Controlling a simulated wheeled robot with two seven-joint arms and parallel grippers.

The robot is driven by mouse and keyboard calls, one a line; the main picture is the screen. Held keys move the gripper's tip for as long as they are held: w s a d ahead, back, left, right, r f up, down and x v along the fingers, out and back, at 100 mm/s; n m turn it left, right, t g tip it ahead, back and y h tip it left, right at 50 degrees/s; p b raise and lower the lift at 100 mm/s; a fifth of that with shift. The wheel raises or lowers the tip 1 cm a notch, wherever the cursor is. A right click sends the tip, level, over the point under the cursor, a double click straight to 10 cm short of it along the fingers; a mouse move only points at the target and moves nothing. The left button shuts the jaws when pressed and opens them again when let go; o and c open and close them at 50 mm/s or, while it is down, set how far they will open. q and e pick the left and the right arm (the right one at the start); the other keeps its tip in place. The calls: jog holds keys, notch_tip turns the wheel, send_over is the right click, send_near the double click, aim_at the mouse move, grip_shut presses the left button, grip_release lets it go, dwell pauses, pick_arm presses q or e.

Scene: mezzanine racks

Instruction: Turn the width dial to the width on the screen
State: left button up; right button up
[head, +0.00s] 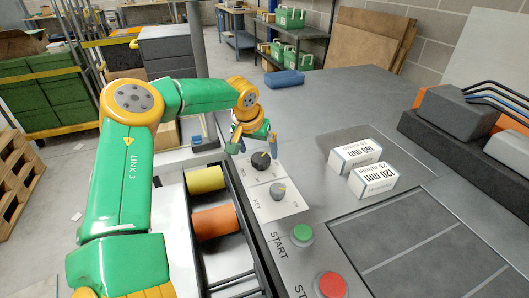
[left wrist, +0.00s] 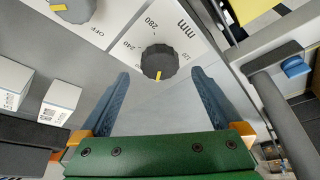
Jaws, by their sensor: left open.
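The width dial (head: 260,161) is a dark round knob on a white plate with mm markings. In the left wrist view the dial (left wrist: 159,62) has a yellow pointer mark toward the gripper; 280, 240 and 120 are partly legible around it. I cannot read the number at the pointer. My left gripper (head: 255,144) is open just beyond the dial. In the wrist view its two blue fingers (left wrist: 160,76) stand on either side of the knob's near edge, apart from it. No screen shows in these views. My right gripper is not in view.
A second knob, the key switch (head: 278,192), sits nearer on the panel. A green START button (head: 302,235) and a red button (head: 331,285) follow. Yellow (head: 205,180) and orange (head: 214,221) rollers lie left.

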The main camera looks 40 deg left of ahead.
aim_at(260, 157)
pick_arm(q)
jog(key=x, duration=0.4)
jog(key=shift+w+f, duration=0.15)
jog(key=shift+f, duration=0.05)
jog(key=shift+r, duration=0.1)
jog(key=c, duration=1.3)
jog(key=m+h, duration=0.1)
jog(key=m, duration=0.2)
jog(key=shift+a+b, duration=0.15)
jog(key=shift+b, duration=0.15)
jog(key=shift+c, duration=0.2)
jog(key=shift+m+h, duration=0.4)
jog(key=shift+m, duration=0.5)
jog(key=o, duration=1.3)
